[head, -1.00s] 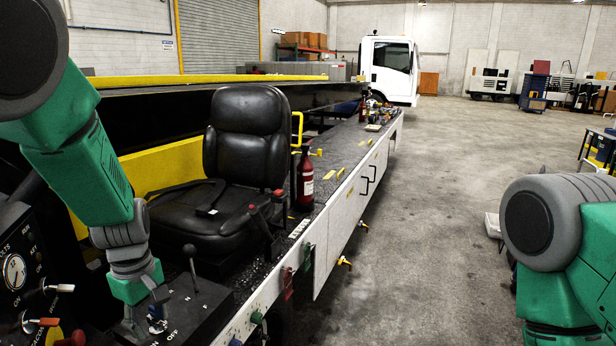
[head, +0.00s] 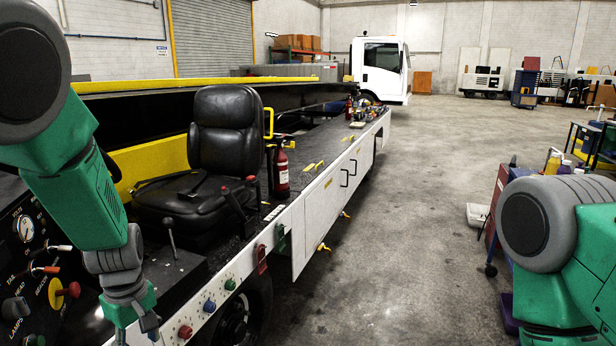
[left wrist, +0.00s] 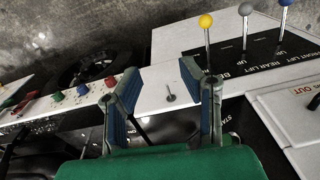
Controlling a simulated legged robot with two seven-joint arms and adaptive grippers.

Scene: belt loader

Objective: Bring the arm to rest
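My left arm (head: 75,170), green and grey, hangs down at the left of the head view. Its gripper (head: 137,328) is at the bottom edge, beside the loader's control panel and partly cut off. In the left wrist view the two blue-padded fingers of my left gripper (left wrist: 165,98) stand wide apart with nothing held between them. A small metal toggle (left wrist: 170,97) on a white surface shows past the gap. My right arm (head: 560,245) shows only as a bent section at the lower right, and its gripper is out of view.
The belt loader has a black seat (head: 225,130), a gauge panel with a red knob (head: 72,290), and a fire extinguisher (head: 281,170). Levers with yellow (left wrist: 206,21), grey and blue knobs stand near my left gripper. A cart (head: 590,145) is at right. The middle floor is open.

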